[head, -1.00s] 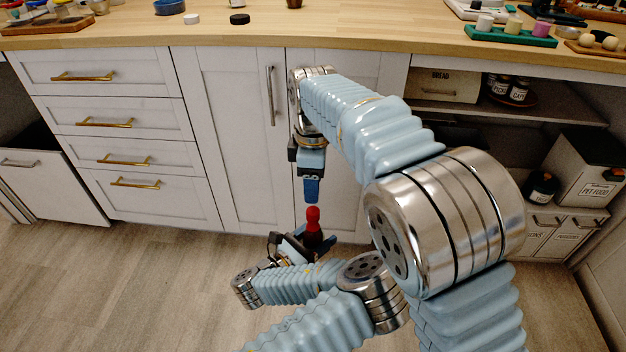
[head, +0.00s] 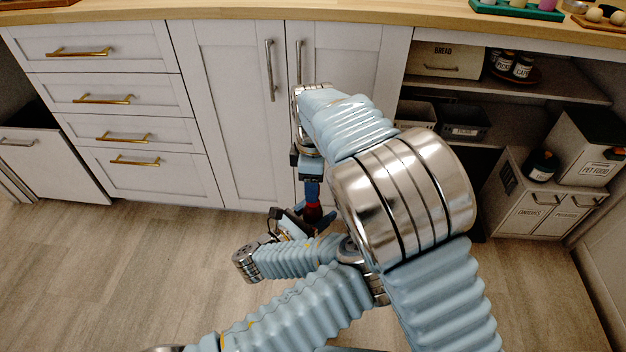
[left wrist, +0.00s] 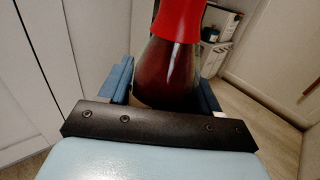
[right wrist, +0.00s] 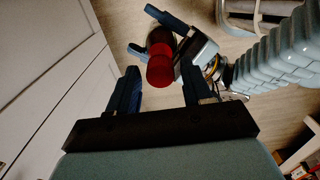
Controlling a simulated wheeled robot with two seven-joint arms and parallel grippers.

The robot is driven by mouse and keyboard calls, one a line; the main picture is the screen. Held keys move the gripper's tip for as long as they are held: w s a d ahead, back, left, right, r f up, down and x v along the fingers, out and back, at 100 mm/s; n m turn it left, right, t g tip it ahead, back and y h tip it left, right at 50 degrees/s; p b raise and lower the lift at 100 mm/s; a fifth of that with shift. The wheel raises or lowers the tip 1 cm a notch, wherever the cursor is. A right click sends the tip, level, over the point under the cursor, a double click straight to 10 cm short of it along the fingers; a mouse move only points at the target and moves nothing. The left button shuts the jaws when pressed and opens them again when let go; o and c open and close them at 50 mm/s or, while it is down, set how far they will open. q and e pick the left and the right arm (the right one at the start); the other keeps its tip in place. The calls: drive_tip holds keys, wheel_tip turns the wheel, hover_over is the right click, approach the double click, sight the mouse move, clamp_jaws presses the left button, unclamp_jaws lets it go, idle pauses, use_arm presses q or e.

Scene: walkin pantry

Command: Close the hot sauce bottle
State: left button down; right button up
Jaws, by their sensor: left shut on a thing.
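The hot sauce bottle (head: 313,213) is dark red and stands roughly upright in my left gripper (head: 296,226), low in front of the cabinets. In the left wrist view its glass body (left wrist: 168,75) is between the two blue fingers, with a bright red top (left wrist: 181,18) above. My right gripper (head: 312,190) points down right over the bottle and hides its top in the head view. In the right wrist view the red top (right wrist: 160,70) lies between the open fingertips, with gaps on both sides. I cannot tell whether the top is fully closed.
White cabinet doors (head: 232,110) and drawers with brass handles (head: 105,98) stand close behind the grippers. A wooden counter (head: 250,12) runs above. Open shelves at right hold a bread box (head: 445,60), jars and a pet food bin (head: 590,150). The floor at left is clear.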

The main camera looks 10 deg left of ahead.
clamp_jaws()
drive_tip(key=m, duration=0.4)
drive_tip(key=shift+m, duration=0.4)
drive_tip(key=m, duration=0.5)
drive_tip(key=shift+m, duration=0.3)
drive_tip(key=m, duration=0.5)
drive_tip(key=shift+m, duration=0.3)
drive_tip(key=m, duration=0.5)
drive_tip(key=shift+o, duration=1.2)
unclamp_jaws()
wheel_tip(320, 180, up, 12)
